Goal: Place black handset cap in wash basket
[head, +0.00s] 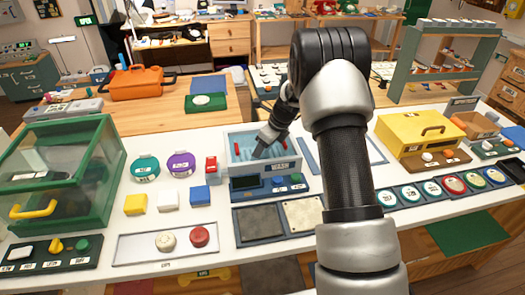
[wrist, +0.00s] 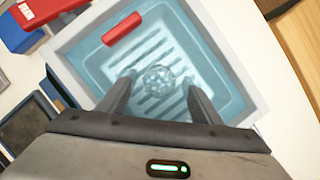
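The wash basket is a pale blue open basin (head: 233,143) marked WASH, with a slatted floor; it fills much of the wrist view (wrist: 234,42). My gripper (head: 259,153) reaches down into it. In the wrist view my gripper (wrist: 159,86) has its two fingers spread apart over the basin. A round, mottled, pale grey-blue piece (wrist: 158,80) lies on the slats between the fingertips, with gaps to either side. I cannot tell whether it is the handset cap. No plainly black cap shows; the caps tray (head: 130,247) holds a cream cap (head: 166,241) and a red cap (head: 200,236).
A red handle (wrist: 122,29) sits on the basin's wall. A green glass cabinet (head: 62,170) stands at left and a yellow box (head: 418,133) at right. Dark and pale pads (head: 259,222) lie in front of the basin. White counter is clear around the coloured blocks.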

